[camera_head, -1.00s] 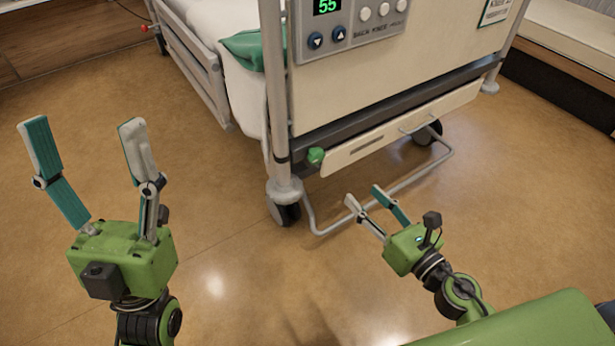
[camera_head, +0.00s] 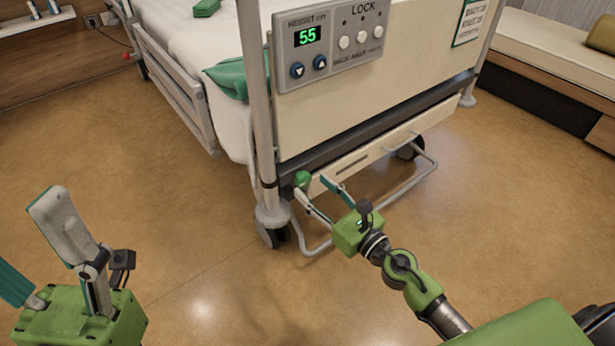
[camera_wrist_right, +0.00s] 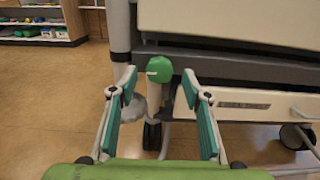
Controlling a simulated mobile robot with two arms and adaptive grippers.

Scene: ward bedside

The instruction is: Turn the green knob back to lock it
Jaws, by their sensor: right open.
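The green knob (camera_head: 302,179) is at the lower left corner of the bed's foot end, by the corner post. My left gripper (camera_head: 24,238) is open and empty at the lower left, with one finger cut off by the picture edge.
The bed's end panel (camera_head: 380,105) carries a control box (camera_head: 330,45) reading 55. A drawer-like front (camera_head: 375,155) and a metal rail (camera_head: 400,192) lie right of the knob. A caster (camera_head: 273,233) stands below. The floor (camera_head: 200,260) in front is clear.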

